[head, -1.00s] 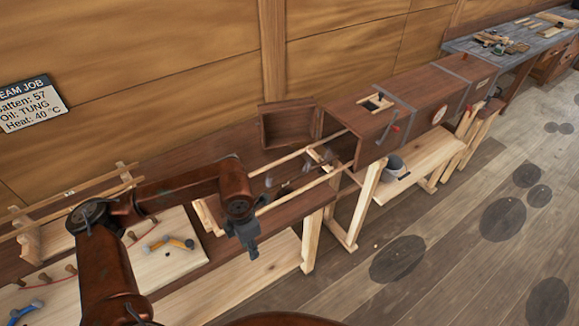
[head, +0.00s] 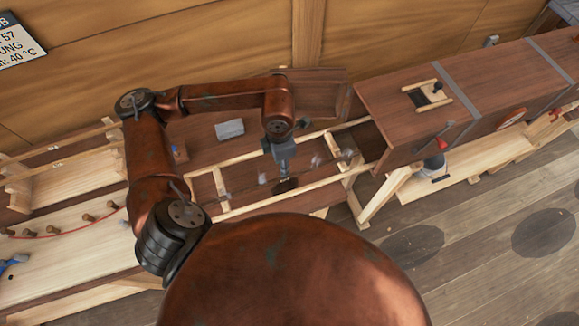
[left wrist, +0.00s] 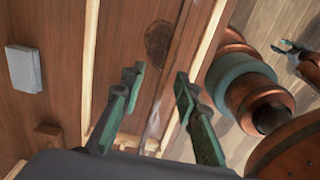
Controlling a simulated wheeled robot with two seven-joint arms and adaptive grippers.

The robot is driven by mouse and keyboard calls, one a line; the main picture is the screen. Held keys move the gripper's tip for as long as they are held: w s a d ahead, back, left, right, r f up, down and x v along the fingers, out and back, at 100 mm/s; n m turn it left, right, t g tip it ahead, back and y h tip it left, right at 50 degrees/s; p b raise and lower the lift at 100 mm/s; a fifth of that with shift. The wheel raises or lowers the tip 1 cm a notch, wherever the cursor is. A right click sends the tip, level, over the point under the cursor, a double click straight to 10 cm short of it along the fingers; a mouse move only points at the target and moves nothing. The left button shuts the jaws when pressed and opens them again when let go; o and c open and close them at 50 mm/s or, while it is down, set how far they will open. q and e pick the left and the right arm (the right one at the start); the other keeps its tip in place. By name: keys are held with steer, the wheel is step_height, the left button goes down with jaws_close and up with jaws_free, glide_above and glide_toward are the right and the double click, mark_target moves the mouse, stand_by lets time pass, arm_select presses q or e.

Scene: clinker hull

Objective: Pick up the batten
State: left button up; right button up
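A thin brown strip that looks like the batten (left wrist: 178,62) runs lengthwise between two pale rails in the left wrist view. In the head view it is a faint dark line leading toward the long wooden box. My left gripper (head: 283,163) points down above the space between the rails. In the left wrist view its two green-grey fingers (left wrist: 157,86) are apart, with the strip passing between or below them; the exact height is unclear. Nothing is visibly held. My right gripper (left wrist: 288,48) shows small at the right of the wrist view, its fingers apart and empty.
The long wooden box (head: 480,90) with metal bands stands at right, its door (head: 318,95) swung open. Pale rails (head: 300,190) lead from its mouth. A grey block (head: 229,129) lies on the bench behind. A rack with strips (head: 60,165) stands at left. Pale wisps blur the rails.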

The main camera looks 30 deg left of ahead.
arm_select(q)
steer(key=f, duration=0.2)
steer(key=d+f+p, duration=0.1)
steer(key=f, duration=0.2)
steer(key=shift+d+f, duration=0.1)
steer(key=shift+f, duration=0.1)
steer(key=shift+s, duration=0.5)
steer(key=shift+c, duration=0.4)
steer(key=shift+w+f, duration=0.15)
steer(key=shift+w, duration=0.2)
steer(key=c, duration=0.3)
steer(key=shift+s, duration=0.3)
jaws_close()
steer(key=shift+w, duration=0.15)
arm_select(e)
steer(key=shift+r, duration=0.45)
